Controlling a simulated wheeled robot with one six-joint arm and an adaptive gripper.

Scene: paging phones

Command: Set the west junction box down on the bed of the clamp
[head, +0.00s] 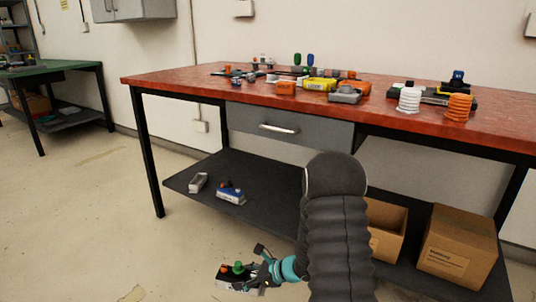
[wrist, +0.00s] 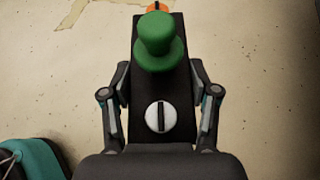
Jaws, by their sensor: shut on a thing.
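My gripper (head: 262,272) is low over the floor, in front of the workbench. It is shut on a black box (head: 236,285) with a green knob and an orange knob on top. In the wrist view the box (wrist: 146,84) lies between the two fingers and shows a green mushroom knob, a white slotted dial and an orange knob at its far end. I cannot read a label that names it the west junction box. A dark device with a blue knob (head: 457,83) stands at the right of the red bench top; I cannot tell whether it is the clamp.
The red workbench (head: 170,80) carries several small boxes and two coils, white (head: 409,100) and orange (head: 458,108). A drawer (head: 290,128) hangs beneath. The lower shelf (head: 270,213) holds two small boxes and cardboard boxes (head: 457,248). Floor at left is clear.

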